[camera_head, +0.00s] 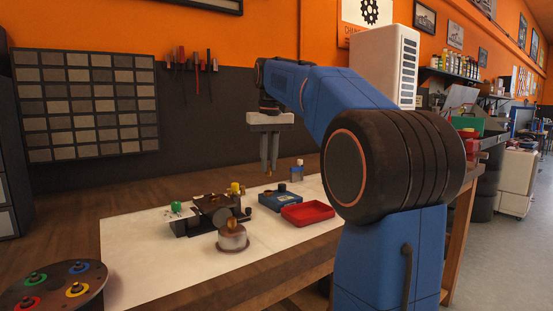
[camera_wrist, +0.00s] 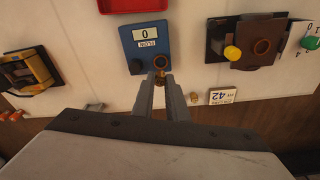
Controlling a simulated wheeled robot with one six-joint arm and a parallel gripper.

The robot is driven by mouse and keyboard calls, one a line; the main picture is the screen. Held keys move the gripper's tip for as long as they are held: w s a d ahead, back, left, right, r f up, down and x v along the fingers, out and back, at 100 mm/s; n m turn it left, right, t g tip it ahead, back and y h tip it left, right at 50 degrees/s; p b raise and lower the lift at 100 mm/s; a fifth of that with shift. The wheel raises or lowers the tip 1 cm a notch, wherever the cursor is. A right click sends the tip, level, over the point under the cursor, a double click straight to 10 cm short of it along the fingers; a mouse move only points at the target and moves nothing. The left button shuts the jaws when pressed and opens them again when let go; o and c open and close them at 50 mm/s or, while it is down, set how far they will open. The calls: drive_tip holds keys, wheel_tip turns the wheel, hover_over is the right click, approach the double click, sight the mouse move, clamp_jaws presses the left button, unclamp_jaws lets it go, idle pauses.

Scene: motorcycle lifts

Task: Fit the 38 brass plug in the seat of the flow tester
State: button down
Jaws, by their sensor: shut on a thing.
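The flow tester is a blue box (camera_wrist: 143,45) with a "0 FLOW" display; in the head view the blue box (camera_head: 277,201) sits on the white mat. A copper-coloured ring, which looks like its seat (camera_wrist: 160,62), shows at the box corner nearest my fingertips. My gripper (camera_wrist: 160,81) is shut on a small brass plug (camera_wrist: 160,76), partly hidden between the fingers. In the head view my gripper (camera_head: 269,172) points down, above and behind the box. The plug looks apart from the ring, though the exact gap is unclear. Its number is not readable.
A red tray (camera_head: 307,212) lies beside the tester. A dark fixture (camera_wrist: 229,46) with a yellow knob and copper ring stands nearby. Another small brass plug (camera_wrist: 194,98) lies near a "42" label (camera_wrist: 222,96). A round metal pot (camera_head: 232,238) stands at the front.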

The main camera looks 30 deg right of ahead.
sight(269, 175)
drive_tip(key=shift+f, duration=2.15)
drive_tip(key=shift+f, duration=0.8)
drive_tip(key=c, duration=1.3)
unclamp_jaws()
drive_tip(key=shift+r, duration=4)
drive_tip(key=shift+s, duration=0.1)
